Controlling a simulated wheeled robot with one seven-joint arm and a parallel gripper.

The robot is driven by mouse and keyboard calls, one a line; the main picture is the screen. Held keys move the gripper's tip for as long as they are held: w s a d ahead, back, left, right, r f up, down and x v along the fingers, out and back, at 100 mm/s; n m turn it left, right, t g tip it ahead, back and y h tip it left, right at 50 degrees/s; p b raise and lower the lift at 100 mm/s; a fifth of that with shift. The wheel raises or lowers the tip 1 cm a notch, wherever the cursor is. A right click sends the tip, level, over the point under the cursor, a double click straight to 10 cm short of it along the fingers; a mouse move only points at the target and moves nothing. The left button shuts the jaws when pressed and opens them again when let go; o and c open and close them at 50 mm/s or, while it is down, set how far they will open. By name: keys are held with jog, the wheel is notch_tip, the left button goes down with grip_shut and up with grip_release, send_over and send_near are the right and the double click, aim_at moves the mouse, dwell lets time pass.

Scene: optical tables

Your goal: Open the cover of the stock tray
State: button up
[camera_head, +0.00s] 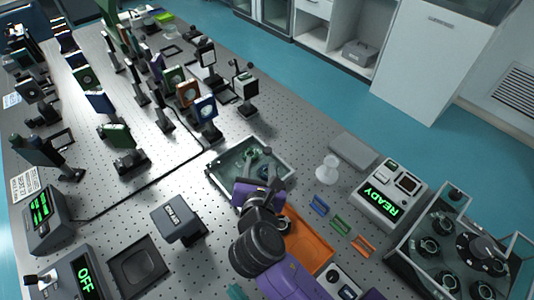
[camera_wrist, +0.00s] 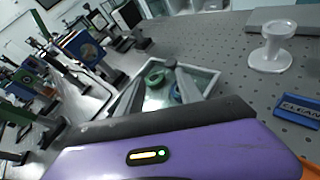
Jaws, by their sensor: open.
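A shallow rectangular tray (camera_head: 229,168) with a pale rim sits mid-table, with greenish round pieces inside. It also shows ahead in the wrist view (camera_wrist: 207,78), partly behind my fingers. I cannot clearly make out its cover or whether it is shut. My gripper (camera_head: 258,182) is over the tray's near side, its fingers spread and empty. Whether the fingertips touch the tray cannot be told.
An orange bin (camera_head: 308,243) lies beside my arm. A white spool-shaped stand (camera_head: 327,169) and a READY box (camera_head: 388,195) are to the right. A clear-sided case with dark round knobs (camera_head: 460,250) stands at lower right. Mounted optics (camera_head: 188,93) crowd the upper left.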

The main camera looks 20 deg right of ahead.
aim_at(267, 150)
jog(key=shift+s+d+f+n+g+h, duration=0.15)
jog(key=shift+d+n+g+h, duration=0.2)
jog(key=shift+d+n, duration=0.3)
jog(key=shift+f, duration=0.1)
jog(key=x, duration=0.7)
jog(key=shift+w+d+f, duration=0.1)
jog(key=shift+w+d, duration=0.15)
jog(key=shift+w, duration=0.05)
grip_shut()
dwell(0.7)
